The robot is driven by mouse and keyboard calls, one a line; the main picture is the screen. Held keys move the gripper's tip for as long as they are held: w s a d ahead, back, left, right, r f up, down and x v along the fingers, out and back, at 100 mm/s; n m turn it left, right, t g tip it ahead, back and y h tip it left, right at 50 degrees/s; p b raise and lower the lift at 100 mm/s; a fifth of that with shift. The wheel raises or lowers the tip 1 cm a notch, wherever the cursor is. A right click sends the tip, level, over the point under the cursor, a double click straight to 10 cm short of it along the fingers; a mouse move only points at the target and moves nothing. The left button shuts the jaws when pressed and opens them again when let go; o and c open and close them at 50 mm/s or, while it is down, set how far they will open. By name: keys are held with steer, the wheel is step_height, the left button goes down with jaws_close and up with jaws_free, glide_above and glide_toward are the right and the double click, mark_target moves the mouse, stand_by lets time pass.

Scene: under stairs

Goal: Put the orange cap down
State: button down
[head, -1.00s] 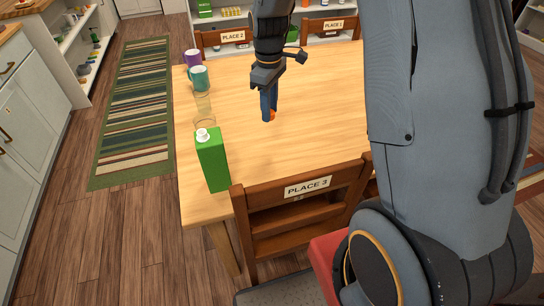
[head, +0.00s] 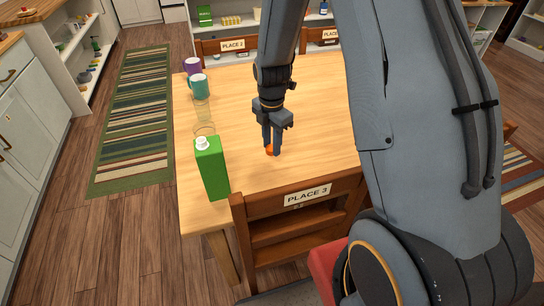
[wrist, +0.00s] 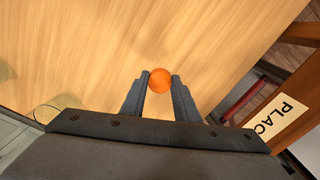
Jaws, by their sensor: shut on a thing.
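The orange cap (wrist: 161,80) is small and round and sits between the fingertips of my gripper (wrist: 160,84) in the wrist view. My gripper is shut on it, with a finger on each side. In the head view my gripper (head: 272,150) points down over the near part of the wooden table (head: 320,120), and the cap (head: 268,150) shows orange at the fingertips. I cannot tell whether the cap touches the tabletop.
A green carton (head: 212,168) stands left of my gripper, with a clear glass (head: 203,115), a teal mug (head: 199,86) and a purple mug (head: 193,65) behind it. The chair marked PLACE 3 (head: 300,205) is at the near edge. Bare tabletop surrounds my gripper.

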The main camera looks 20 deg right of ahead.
mark_target(272, 164)
steer(key=shift+f+p, duration=0.6)
steer(key=shift+f, duration=2.2)
steer(key=c, duration=1.4)
jaws_free()
steer(key=shift+f, duration=0.15)
